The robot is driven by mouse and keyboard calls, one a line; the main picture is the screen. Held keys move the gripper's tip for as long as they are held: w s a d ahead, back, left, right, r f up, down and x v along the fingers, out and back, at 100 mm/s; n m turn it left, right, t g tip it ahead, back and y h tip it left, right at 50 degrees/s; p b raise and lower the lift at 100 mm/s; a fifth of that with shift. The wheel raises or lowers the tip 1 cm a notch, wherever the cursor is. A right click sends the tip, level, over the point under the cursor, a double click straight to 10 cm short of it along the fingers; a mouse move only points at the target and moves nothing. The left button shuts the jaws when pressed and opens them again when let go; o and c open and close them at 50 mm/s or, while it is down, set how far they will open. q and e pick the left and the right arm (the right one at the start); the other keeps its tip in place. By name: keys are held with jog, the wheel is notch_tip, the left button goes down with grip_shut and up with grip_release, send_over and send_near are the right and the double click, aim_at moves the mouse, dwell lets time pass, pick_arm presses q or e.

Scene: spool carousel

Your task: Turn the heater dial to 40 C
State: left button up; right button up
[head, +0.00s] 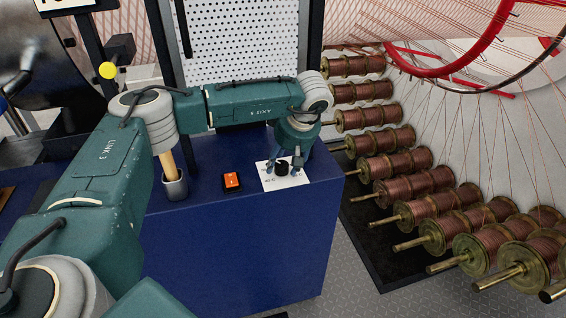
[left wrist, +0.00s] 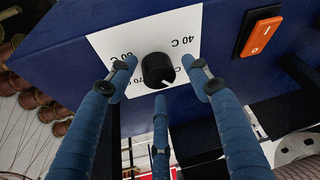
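The heater dial (head: 281,169) is a black round knob on a white label plate (head: 290,183) on top of the blue cabinet. In the left wrist view the dial (left wrist: 157,68) has a white pointer mark toward the lower right. The "40 C" print is at the plate's upper right and another marking is at the left; print below the dial is partly hidden. My left gripper (head: 285,162) is over the dial, with its blue fingers (left wrist: 160,82) spread around it. Gaps show between the fingertips and the knob. My right gripper is not in view.
An orange rocker switch (head: 232,180) sits left of the plate. A grey cup with a wooden-handled tool (head: 174,185) stands farther left. A perforated panel (head: 240,40) rises behind. Rows of copper wire spools (head: 415,182) stand at the right, beyond the cabinet edge.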

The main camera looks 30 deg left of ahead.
pick_arm(q)
jog(key=c, duration=0.9)
jog(key=shift+r+n, duration=0.1)
jog(key=shift+n, duration=0.3)
jog(key=shift+w+n+g, duration=0.1)
jog(key=shift+n+g, duration=0.2)
jog(key=shift+n, duration=0.3)
jog(key=n+g+p, duration=0.1)
jog(key=n, duration=0.2)
jog(key=shift+w, duration=0.15)
jog(key=n+g+p, duration=0.1)
jog(key=n+g, duration=0.1)
jog(key=n, duration=0.3)
jog(key=shift+w+a, duration=0.1)
jog(key=shift+a, duration=0.05)
jog(key=shift+n, duration=0.4)
